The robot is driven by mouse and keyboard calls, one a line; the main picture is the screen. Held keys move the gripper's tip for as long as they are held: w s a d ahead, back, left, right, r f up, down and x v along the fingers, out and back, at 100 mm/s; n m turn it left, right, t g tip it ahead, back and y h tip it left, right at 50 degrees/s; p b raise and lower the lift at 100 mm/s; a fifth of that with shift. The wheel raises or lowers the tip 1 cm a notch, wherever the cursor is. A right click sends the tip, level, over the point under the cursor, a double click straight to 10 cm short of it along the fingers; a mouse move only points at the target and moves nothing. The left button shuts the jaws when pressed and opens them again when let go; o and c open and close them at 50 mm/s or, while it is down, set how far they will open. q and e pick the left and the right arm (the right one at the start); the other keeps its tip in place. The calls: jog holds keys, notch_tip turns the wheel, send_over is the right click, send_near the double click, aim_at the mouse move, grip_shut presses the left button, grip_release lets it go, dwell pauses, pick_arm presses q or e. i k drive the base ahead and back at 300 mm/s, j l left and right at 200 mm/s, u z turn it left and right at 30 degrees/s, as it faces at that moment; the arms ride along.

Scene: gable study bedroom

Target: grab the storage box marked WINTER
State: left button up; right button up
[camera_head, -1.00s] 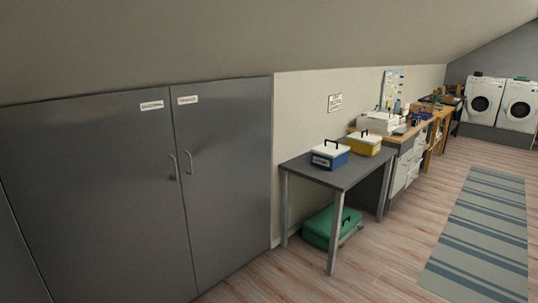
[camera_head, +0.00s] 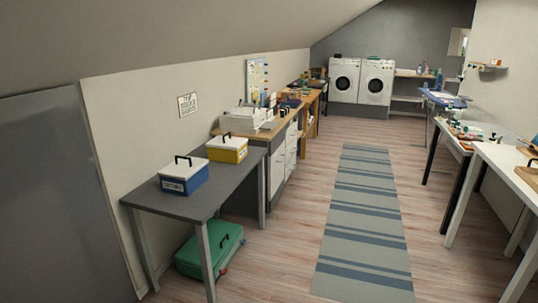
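A blue storage box (camera_head: 184,181) with a white lid and black handle stands on the grey table (camera_head: 208,204) at the left. Its front label is too small to read for certain. A yellow box (camera_head: 227,152) with a white lid and black handle stands just behind it on the same table. A green box (camera_head: 209,250) with a dark handle lies on the floor under the table. I cannot make out the word WINTER on any box. Neither of my grippers shows in the head view.
A grey cabinet door (camera_head: 56,199) is at the left edge. A striped rug (camera_head: 365,222) runs down the open wooden floor. White tables (camera_head: 500,165) line the right side. Two white washing machines (camera_head: 361,81) stand at the far end. The sloped ceiling is low at the left.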

aim_at(223, 149)
jog(key=i+l, duration=0.15)
jog(key=i, duration=0.7)
jog(key=i+l, duration=0.2)
jog(key=i, duration=0.65)
jog(key=k+z, duration=0.05)
